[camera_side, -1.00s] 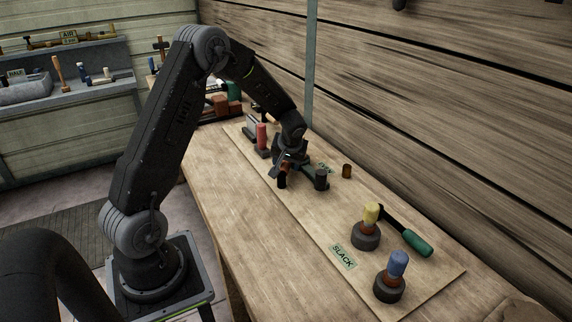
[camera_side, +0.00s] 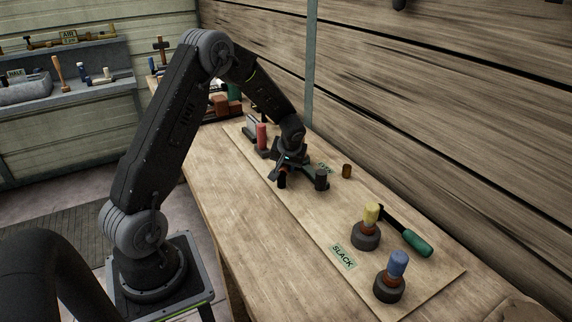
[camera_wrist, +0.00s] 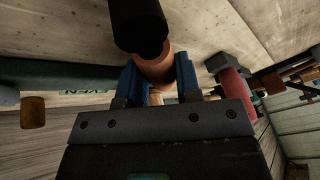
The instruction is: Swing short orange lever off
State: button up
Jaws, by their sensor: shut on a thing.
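My gripper (camera_wrist: 158,82) is shut on a short orange piece (camera_wrist: 155,68), which I take to be the orange lever. Its blue fingers lie on both sides of it in the wrist view. A black cylinder (camera_wrist: 140,25) adjoins the orange piece there, and it also shows below my gripper in the side view (camera_side: 282,182). My gripper (camera_side: 284,172) is low over the board in the side view and hides most of the lever. Whether the lever is still attached cannot be told.
A red-handled piece (camera_side: 262,136) stands close behind my gripper. Yellow-topped (camera_side: 370,213) and blue-topped (camera_side: 398,263) pieces and a green-handled tool (camera_side: 416,243) are nearer the front. The SLACK label (camera_side: 342,256) is clear.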

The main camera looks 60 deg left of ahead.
grip_shut()
jog(key=n, duration=0.1)
jog(key=s+a+n+g, duration=0.1)
jog(key=n, duration=0.1)
jog(key=shift+s+n+g, duration=0.3)
jog(key=shift+s+a+n+g, duration=0.15)
jog(key=shift+s+n+g, duration=0.35)
jog(key=shift+n, duration=0.6)
jog(key=shift+s+a+n+g, duration=0.1)
jog(key=shift+s+n+g, duration=0.4)
jog(key=shift+n, duration=0.6)
jog(key=shift+s, duration=0.1)
jog(key=o, duration=0.9)
grip_release()
jog(key=shift+o, duration=0.2)
